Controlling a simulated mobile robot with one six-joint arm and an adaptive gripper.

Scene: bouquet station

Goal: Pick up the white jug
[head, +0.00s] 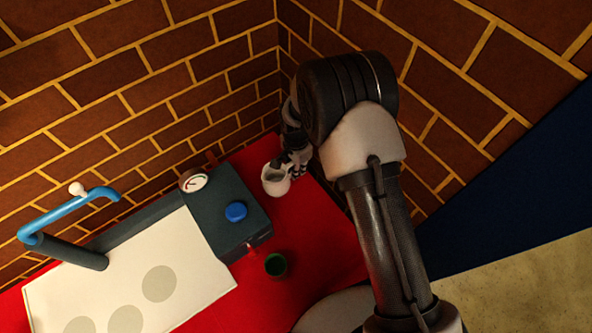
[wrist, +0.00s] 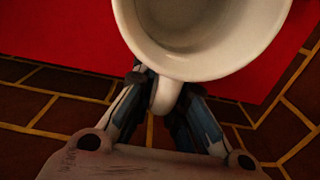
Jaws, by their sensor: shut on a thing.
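The white jug (head: 275,183) is near the back right corner of the red table, with its open mouth facing up. In the wrist view the jug (wrist: 190,62) fills the top, its rim wide and its inside looking empty. My gripper (head: 298,160) is behind and to the right of it. In the wrist view the fingers of my gripper (wrist: 166,85) close on the jug's handle (wrist: 166,97) from both sides. I cannot tell whether the jug's base touches the table, as its lower part is hidden in the wrist view.
The red table (head: 320,240) has a dark box with a blue button (head: 236,211) and a round gauge (head: 194,180) left of the jug. A green-topped cup (head: 276,265) stands in front. A white board (head: 130,265) and blue pipe (head: 70,211) are left. Brick walls (head: 130,75) stand close behind.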

